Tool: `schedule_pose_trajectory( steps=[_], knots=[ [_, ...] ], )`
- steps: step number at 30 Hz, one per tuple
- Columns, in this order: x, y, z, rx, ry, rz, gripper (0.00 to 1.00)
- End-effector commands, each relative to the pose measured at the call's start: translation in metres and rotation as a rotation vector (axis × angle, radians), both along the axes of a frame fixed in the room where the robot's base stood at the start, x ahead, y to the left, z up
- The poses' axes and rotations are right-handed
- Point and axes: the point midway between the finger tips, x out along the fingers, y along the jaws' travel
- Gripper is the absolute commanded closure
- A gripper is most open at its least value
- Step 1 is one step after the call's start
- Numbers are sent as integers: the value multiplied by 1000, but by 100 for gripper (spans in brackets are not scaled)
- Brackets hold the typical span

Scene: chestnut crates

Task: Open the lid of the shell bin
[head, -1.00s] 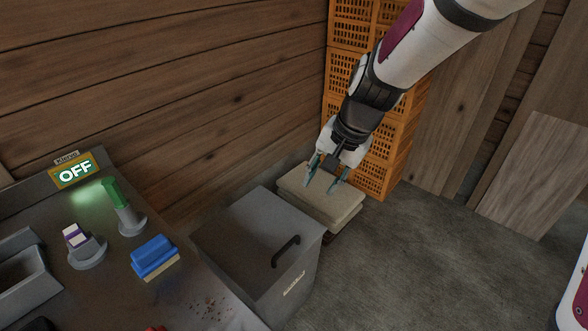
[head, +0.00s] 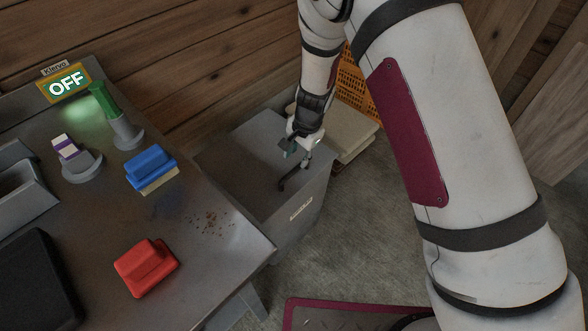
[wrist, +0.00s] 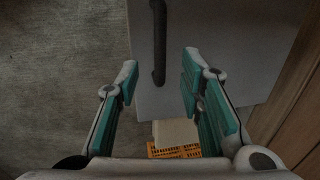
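The shell bin is a grey box beside the table, and its flat lid (head: 235,155) is closed. A dark bar handle (head: 290,180) stands on the lid near its right edge. A small pale label (head: 301,208) is on the bin's front. My gripper (head: 294,152) is low over the lid at the handle's far end. In the wrist view my gripper (wrist: 160,66) is open, and the handle (wrist: 159,45) lies between the two teal-padded fingers with gaps on both sides. I cannot tell how far above the handle the fingertips are.
Behind the bin are stacked pale sacks (head: 345,135) and orange crates (head: 360,85). The wooden wall is close behind.

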Motion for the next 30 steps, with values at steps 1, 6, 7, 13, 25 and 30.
schedule_pose_trajectory(
  steps=[1,6,7,13,25,30],
  knots=[
    [1,2,-13,0,3,0,65],
    [5,6,-45,-1,2,-1,65],
    [6,7,-50,0,2,0,65],
    [9,11,-73,0,0,0,65],
    [10,13,-81,1,0,0,65],
    [10,13,-81,1,0,0,95]
  ],
)
